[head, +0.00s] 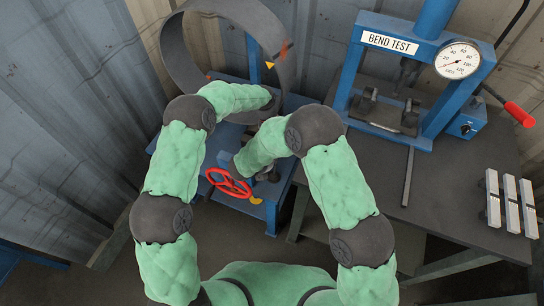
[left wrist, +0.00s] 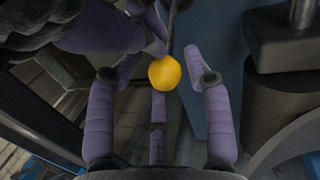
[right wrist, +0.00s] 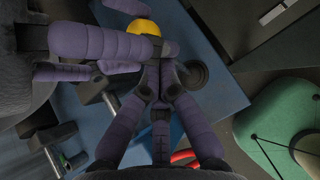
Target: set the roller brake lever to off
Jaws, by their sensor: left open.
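The brake lever shows as a yellow ball knob (left wrist: 165,72) on a thin dark rod in the left wrist view. My left gripper (left wrist: 155,66) is open, with its fingers on either side of the knob; I cannot tell whether they touch it. The knob also shows in the right wrist view (right wrist: 143,27), partly covered by my left fingers. My right gripper (right wrist: 158,82) has its fingertips drawn together, with nothing visible between them, close to my left fingers above the blue frame. In the head view my forearms hide both grippers and the lever.
A large grey pipe ring (head: 172,55) stands over the blue machine (head: 262,207), which has a red handwheel (head: 229,183). The bend test press (head: 425,60) stands on a dark table at right, with several pale bars (head: 510,203) near its edge. A corrugated wall rises at left.

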